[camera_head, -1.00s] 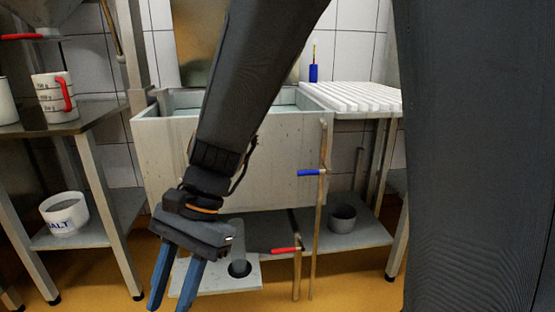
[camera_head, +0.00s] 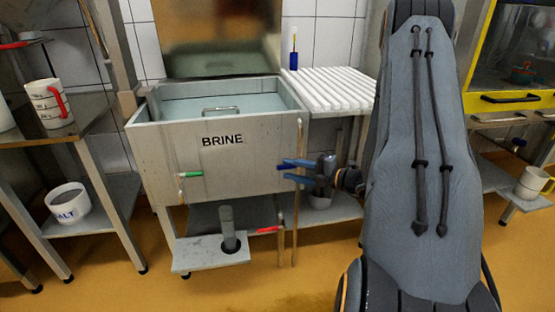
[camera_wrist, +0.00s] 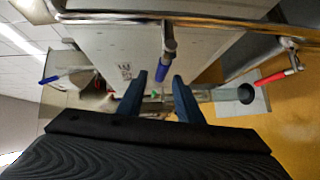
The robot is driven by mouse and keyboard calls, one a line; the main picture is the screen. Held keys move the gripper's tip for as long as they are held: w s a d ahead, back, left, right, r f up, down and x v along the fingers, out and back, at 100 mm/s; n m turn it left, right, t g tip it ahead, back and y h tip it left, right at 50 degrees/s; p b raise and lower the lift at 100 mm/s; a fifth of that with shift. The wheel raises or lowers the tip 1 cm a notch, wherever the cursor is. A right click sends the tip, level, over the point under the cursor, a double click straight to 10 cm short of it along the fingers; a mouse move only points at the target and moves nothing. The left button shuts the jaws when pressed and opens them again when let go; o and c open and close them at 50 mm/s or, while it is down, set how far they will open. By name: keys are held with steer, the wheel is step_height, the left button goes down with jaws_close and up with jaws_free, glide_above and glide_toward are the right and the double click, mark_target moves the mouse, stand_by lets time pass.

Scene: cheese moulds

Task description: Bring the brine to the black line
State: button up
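The grey tank marked BRINE (camera_head: 222,165) holds pale blue-green liquid (camera_head: 205,106). I cannot make out a black line on it. A blue-handled valve (camera_head: 284,167) sits on the pipe (camera_head: 297,215) at the tank's right front corner. My gripper (camera_head: 284,169) points left at this valve, its two blue fingers apart. In the wrist view the blue handle (camera_wrist: 163,68) appears between the fingertips of my open gripper (camera_wrist: 159,80); I cannot tell whether they touch it. A green-handled valve (camera_head: 190,174) is on the tank's front left. A red-handled valve (camera_head: 268,230) is lower, near the drain pipe.
A low platform (camera_head: 190,263) with an upright grey pipe (camera_head: 227,228) stands below the tank. A white slatted rack (camera_head: 335,90) is to the tank's right. A left table (camera_head: 85,110) bears a measuring jug (camera_head: 47,103); a SALT bucket (camera_head: 66,203) is beneath. The orange floor in front is clear.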

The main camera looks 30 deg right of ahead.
steer(key=shift+d+m, duration=0.3)
steer(key=shift+d, duration=0.2)
steer(key=shift+w+f, duration=0.15)
steer(key=shift+w, duration=0.1)
steer(key=x, duration=0.7)
steer(key=shift+b, duration=0.3)
steer(key=shift+w, duration=0.1)
jaws_close()
